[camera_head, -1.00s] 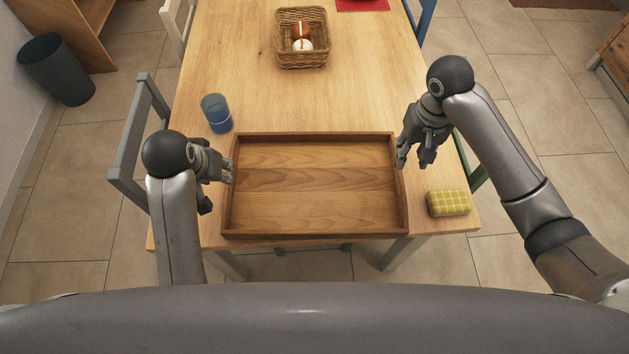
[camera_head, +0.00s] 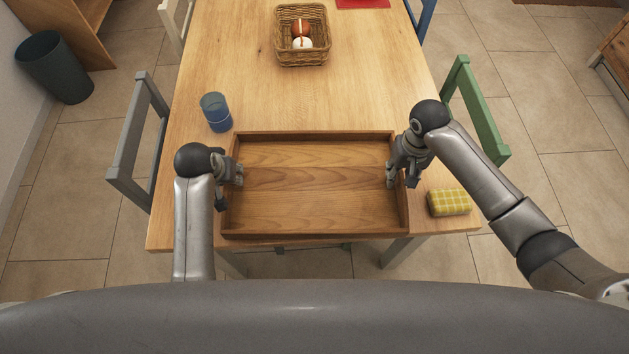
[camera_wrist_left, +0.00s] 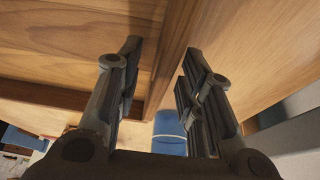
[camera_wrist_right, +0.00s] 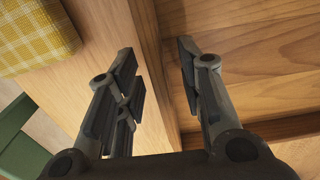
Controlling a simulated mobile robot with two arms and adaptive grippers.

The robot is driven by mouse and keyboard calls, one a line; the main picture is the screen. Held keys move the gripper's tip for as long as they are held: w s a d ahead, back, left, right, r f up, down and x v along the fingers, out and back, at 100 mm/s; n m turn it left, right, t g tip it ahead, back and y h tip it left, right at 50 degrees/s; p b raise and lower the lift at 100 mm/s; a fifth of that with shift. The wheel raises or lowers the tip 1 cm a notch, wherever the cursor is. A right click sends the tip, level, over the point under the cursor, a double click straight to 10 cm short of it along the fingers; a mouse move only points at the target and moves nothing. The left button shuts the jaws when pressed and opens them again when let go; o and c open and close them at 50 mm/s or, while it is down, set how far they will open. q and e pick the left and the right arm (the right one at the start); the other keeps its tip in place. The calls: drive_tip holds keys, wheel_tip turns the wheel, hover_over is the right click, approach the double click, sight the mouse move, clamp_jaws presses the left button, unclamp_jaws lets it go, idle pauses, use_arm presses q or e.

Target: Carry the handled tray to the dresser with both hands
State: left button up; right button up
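The wooden tray (camera_head: 315,190) lies empty and flat at the table's near edge; its handles are not clear. My left gripper (camera_head: 234,184) is at the tray's left side, and my right gripper (camera_head: 401,183) at its right side. In the left wrist view the left gripper (camera_wrist_left: 157,60) is open, its fingers on either side of the tray wall (camera_wrist_left: 168,62) with gaps. In the right wrist view the right gripper (camera_wrist_right: 157,62) is open too, its fingers on either side of the opposite wall (camera_wrist_right: 150,45). I cannot identify the dresser for sure.
A blue cup (camera_head: 215,112) stands just beyond the tray's far left corner. A yellow checked sponge (camera_head: 449,202) lies right of the tray. A wicker basket (camera_head: 302,58) is farther back. Grey (camera_head: 140,140) and green (camera_head: 478,110) chairs flank the table (camera_head: 330,100). Wooden furniture (camera_head: 614,55) shows far right.

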use_arm(q)
clamp_jaws()
use_arm(e)
clamp_jaws()
use_arm(q)
drive_tip(key=shift+w+r, duration=0.1)
use_arm(e)
drive_tip(key=shift+w+r, duration=0.1)
